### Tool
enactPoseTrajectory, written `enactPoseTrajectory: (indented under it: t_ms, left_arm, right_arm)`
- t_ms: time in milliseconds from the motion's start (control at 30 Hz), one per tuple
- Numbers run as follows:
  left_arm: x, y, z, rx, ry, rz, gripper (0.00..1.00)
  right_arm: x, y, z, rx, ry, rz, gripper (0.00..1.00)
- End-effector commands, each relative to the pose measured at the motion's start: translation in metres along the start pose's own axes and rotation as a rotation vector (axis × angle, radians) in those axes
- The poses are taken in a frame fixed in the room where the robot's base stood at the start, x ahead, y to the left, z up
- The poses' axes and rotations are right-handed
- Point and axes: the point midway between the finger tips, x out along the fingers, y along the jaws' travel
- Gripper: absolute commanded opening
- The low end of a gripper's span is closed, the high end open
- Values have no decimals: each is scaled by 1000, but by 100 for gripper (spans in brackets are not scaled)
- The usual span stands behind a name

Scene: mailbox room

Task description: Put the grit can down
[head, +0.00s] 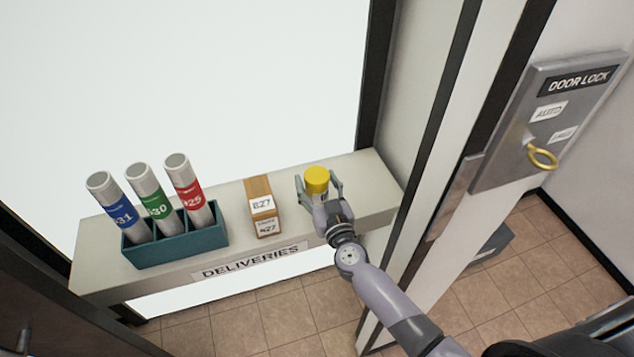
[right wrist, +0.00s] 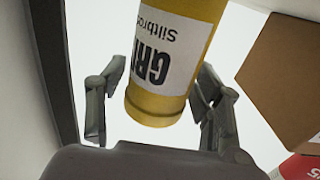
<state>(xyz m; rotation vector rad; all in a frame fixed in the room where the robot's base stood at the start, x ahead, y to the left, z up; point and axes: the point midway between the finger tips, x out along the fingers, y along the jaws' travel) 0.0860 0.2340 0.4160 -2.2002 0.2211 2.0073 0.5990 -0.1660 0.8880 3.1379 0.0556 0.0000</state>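The grit can (head: 316,182) is yellow-topped with a white label, at the right part of the deliveries shelf (head: 375,190) in the head view. It looks upright. My left gripper is not in view.
A cardboard box (head: 261,205) labelled 27 stands left of the can. Further left, a teal rack (head: 178,246) holds blue, green and red tubes. A wall and door frame close off the shelf's right end. A door lock panel (head: 560,115) with a yellow key is at right.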

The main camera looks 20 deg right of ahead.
Motion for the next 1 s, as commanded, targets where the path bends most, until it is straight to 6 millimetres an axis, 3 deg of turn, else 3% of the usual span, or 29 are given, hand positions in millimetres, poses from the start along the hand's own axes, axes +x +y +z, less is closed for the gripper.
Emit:
enactPoseTrajectory:
  t_ms: [467,1000]
  left_arm:
    - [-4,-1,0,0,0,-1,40]
    - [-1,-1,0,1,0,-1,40]
  right_arm:
    - [-1,0,-5,0,0,0,69]
    - [-103,0,-2,-1,-2,0,69]
